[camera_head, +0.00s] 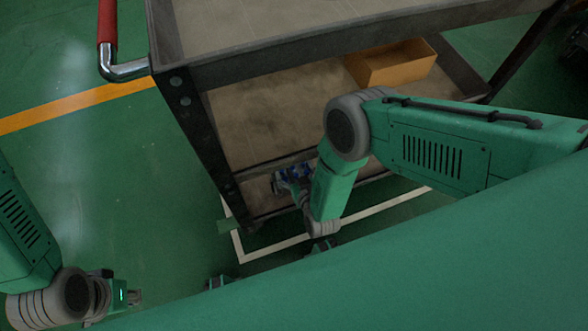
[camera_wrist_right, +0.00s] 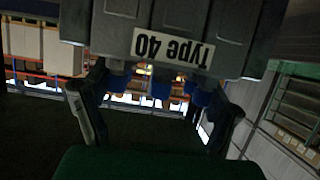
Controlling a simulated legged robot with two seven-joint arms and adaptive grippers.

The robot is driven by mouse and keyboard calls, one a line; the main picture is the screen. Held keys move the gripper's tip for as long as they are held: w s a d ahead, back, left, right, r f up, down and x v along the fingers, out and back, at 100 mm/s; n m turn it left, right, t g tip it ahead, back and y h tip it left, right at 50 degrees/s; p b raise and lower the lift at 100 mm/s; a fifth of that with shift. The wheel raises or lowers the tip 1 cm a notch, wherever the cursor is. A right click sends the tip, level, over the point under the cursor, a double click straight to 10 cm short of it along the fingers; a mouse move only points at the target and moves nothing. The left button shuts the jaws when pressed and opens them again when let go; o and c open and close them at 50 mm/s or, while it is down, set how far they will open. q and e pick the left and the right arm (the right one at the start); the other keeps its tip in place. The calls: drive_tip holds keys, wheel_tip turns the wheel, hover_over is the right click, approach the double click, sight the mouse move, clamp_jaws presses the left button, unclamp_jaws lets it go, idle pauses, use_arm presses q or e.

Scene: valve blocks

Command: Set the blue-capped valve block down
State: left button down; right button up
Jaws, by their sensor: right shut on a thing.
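The valve block (camera_wrist_right: 175,25) is a grey body with a "Type 40" label, upside down in the right wrist view. Blue caps (camera_wrist_right: 160,90) show on the side facing my gripper. My right gripper (camera_wrist_right: 155,100) has a finger on either side of the caps and is shut on the block. Whether the block touches the shelf cannot be told. My left gripper (camera_head: 133,297) is low at bottom left, away from the cart; its fingers are too small to read.
The cart has an upper shelf (camera_head: 250,30) above and a lower shelf (camera_head: 265,110) with clear space. An orange open box (camera_head: 392,65) stands at the lower shelf's back right. A dark cart post (camera_head: 205,135) stands left of the right gripper.

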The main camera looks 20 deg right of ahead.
wheel_tip(320, 180, down, 2)
drive_tip(key=shift+w+f+b, duration=0.1)
drive_tip(key=shift+f+b, duration=0.1)
drive_tip(key=shift+b, duration=0.65)
drive_tip(key=shift+r, duration=0.1)
drive_tip(key=o, duration=1.7)
